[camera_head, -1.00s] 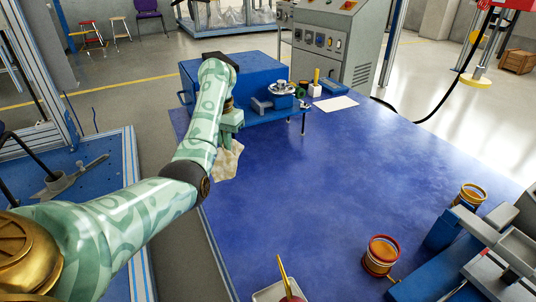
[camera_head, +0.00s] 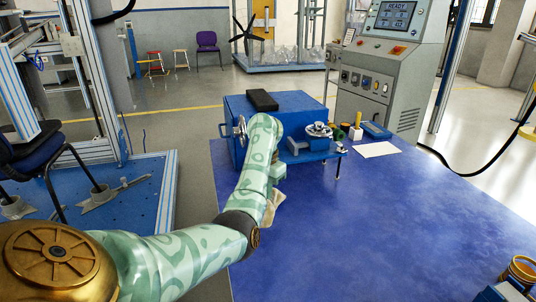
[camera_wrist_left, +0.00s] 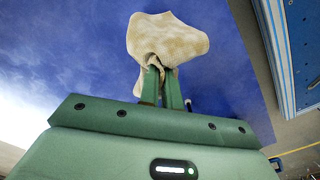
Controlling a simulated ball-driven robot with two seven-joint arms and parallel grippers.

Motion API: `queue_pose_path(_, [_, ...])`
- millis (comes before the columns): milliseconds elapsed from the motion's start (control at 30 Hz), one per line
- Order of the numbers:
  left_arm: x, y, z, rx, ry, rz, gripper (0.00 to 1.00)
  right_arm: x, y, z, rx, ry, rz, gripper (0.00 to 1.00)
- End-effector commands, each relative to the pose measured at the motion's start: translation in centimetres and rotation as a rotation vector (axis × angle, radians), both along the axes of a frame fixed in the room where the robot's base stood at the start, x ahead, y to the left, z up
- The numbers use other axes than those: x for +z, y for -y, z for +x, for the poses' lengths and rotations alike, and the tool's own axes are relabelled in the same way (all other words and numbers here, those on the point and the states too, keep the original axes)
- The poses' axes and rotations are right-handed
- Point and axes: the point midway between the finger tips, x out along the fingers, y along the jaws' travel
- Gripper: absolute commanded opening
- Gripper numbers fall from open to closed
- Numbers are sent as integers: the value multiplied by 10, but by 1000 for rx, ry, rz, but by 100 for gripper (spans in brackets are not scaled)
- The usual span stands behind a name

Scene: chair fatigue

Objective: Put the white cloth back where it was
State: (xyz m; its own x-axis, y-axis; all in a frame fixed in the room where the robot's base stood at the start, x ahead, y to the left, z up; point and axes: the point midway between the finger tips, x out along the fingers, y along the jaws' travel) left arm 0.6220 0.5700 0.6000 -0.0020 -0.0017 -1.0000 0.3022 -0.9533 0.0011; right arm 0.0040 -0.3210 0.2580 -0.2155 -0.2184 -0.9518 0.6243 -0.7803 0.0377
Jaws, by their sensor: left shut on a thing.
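The white cloth (camera_head: 271,209) is a crumpled off-white piece with faint stains, partly hidden behind my left arm in the head view. My left gripper (camera_wrist_left: 163,75) is shut on it, pinching its gathered middle between two narrow fingers. The cloth (camera_wrist_left: 170,38) flares out beyond the fingertips in the left wrist view, over the blue tabletop. In the head view, it hangs by the table's left edge; whether it touches the top cannot be told. My right gripper is out of view.
The blue table (camera_head: 370,220) is mostly clear in the middle. A blue box (camera_head: 282,108) with a black item (camera_head: 261,100) on it stands at the far left end. A small vise-like device (camera_head: 317,138) and a flat white sheet (camera_head: 377,150) are beside it. A control cabinet (camera_head: 385,75) stands behind.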

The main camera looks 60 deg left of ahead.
Motion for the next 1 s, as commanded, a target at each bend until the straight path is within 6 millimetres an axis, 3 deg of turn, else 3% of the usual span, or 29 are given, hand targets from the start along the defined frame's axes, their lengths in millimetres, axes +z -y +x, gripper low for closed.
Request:
queue_pose_path(367, [-7, -77, -12, -503, 6, -5, 0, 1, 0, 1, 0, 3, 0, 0])
queue_pose_path(667, [-69, -37, -5, -519, 3, -5, 0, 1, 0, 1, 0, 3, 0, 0])
queue_pose_path(1000, [-86, 32, 6, -515, 4, -4, 0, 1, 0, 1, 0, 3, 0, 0])
